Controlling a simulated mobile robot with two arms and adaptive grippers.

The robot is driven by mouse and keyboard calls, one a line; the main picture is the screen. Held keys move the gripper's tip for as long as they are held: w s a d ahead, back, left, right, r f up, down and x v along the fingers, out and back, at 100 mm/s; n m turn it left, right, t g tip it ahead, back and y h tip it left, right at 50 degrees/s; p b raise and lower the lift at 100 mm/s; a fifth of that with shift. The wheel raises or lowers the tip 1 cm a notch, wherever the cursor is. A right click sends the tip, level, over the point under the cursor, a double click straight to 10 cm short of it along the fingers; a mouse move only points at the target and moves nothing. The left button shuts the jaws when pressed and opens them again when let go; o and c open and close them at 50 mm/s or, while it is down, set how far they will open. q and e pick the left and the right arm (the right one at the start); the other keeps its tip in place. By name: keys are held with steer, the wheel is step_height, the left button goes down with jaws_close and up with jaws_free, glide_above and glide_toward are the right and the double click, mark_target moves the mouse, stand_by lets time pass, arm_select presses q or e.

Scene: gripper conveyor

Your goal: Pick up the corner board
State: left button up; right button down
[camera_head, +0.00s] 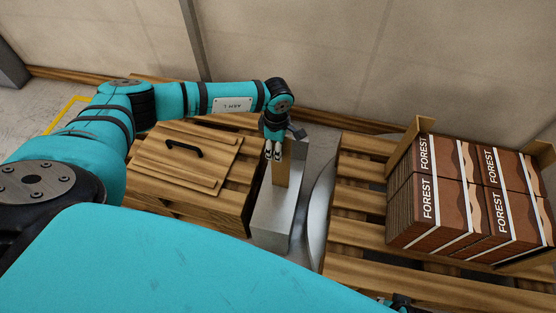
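A tan corner board (281,176) stands upright in a grey metal holder (270,218) between the wooden box and the pallet. My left gripper (273,154) points down at the top end of this board. Its two fingertips are close together, with a small gap between them. I cannot tell whether they grip the board or only hover just at it. The board's lower end is hidden in the holder. My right gripper cannot be made out; only a small dark and teal piece of my own body shows at the bottom edge.
Several brown FOREST cartons (440,205) are stacked on a wooden pallet (358,200) at the right, with tan boards (407,146) at their corners. A wooden box (190,160) with a black handle stands left of the holder. A wall (300,55) closes the back.

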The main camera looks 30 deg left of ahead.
arm_select(q)
steer(key=shift+f, duration=0.35)
steer(key=shift+c, duration=0.3)
jaws_close()
